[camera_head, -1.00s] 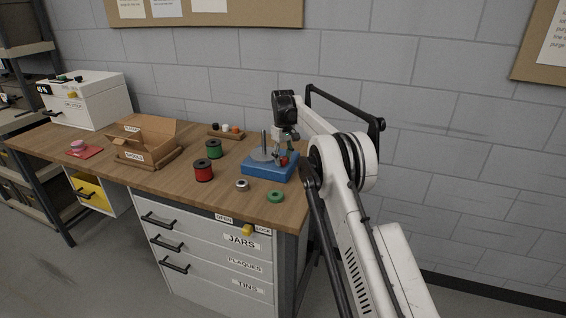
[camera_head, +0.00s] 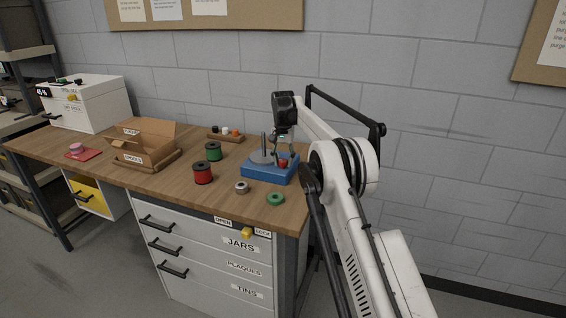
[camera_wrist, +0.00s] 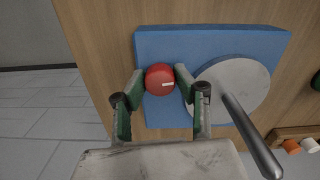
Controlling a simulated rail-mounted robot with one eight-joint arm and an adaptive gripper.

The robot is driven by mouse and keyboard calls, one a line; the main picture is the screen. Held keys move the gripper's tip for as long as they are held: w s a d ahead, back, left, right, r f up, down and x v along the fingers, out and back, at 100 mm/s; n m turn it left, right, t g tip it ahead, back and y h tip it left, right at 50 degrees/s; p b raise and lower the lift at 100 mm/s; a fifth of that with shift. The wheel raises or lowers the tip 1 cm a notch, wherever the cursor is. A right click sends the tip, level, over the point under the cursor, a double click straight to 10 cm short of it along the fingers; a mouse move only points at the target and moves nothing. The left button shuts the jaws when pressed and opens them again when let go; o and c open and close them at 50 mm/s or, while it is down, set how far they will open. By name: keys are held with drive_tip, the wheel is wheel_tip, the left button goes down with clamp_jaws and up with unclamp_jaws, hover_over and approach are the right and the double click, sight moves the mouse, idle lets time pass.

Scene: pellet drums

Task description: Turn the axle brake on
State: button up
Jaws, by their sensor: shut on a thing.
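The axle stand has a blue base (camera_head: 262,174) on the right end of the workbench, with a grey round plate and an upright metal axle (camera_head: 264,146). A red knob (camera_head: 283,162) with a small white mark sits on the base; it also shows in the wrist view (camera_wrist: 160,80) beside the grey plate (camera_wrist: 235,85). My gripper (camera_wrist: 160,76) is shut on the red knob, one green-padded finger on each side of it. In the head view my gripper (camera_head: 280,150) points down over the base.
A red spool (camera_head: 203,173), a green spool (camera_head: 213,151), a metal ring (camera_head: 242,187) and a green ring (camera_head: 275,198) stand left of and before the base. An open cardboard box (camera_head: 145,142) stands farther left. The bench's right edge is close to the base.

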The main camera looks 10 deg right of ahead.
sight(283, 160)
drive_tip(key=shift+m, duration=0.7)
drive_tip(key=o, duration=1.1)
drive_tip(key=shift+r, duration=3.8)
